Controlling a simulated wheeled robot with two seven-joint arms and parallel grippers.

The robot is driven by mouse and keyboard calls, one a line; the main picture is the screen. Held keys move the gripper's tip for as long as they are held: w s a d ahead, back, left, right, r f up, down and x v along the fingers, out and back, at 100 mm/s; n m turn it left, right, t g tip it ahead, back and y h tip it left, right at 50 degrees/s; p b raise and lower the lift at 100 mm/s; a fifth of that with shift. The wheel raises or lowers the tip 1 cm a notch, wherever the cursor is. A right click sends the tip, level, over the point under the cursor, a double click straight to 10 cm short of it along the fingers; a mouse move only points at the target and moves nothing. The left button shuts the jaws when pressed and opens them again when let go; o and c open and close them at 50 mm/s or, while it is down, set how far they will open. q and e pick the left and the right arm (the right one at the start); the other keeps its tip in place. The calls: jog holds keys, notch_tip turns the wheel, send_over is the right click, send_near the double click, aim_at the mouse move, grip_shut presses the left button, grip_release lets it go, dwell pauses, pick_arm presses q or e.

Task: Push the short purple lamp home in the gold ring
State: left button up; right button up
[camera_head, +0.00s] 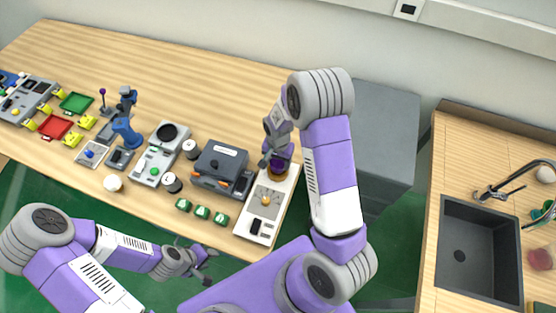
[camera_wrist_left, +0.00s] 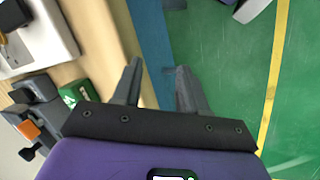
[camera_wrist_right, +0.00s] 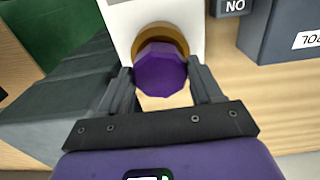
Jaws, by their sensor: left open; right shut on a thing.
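The short purple lamp (camera_wrist_right: 160,72) is a faceted purple cap in the right wrist view, seated at the gold ring (camera_wrist_right: 158,33) on the white panel (camera_wrist_right: 121,16). I cannot tell how deep it sits. In the head view the lamp (camera_head: 278,165) shows small at the top of the white panel (camera_head: 250,215). My right gripper (camera_wrist_right: 163,84) is shut on the lamp, with a finger on each side. My left gripper (camera_wrist_left: 154,72) is open and empty, off the table's front edge; it also shows in the head view (camera_head: 208,262).
A dark grey box device (camera_head: 221,161) stands left of the panel, with several green blocks (camera_head: 202,212) in front. A grey cabinet (camera_head: 385,130) is at the right. The back of the wooden table (camera_head: 180,80) is clear. A sink (camera_head: 480,250) is far right.

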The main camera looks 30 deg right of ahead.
jog(key=shift+f+b, duration=0.6)
jog(key=shift+f, duration=0.1)
dwell(0.7)
jog(key=o, duration=1)
jog(key=shift+c, duration=0.2)
jog(key=shift+o, duration=0.6)
jog(key=shift+r, duration=0.15)
jog(key=shift+r+p, duration=2.6)
jog(key=shift+r, duration=0.8)
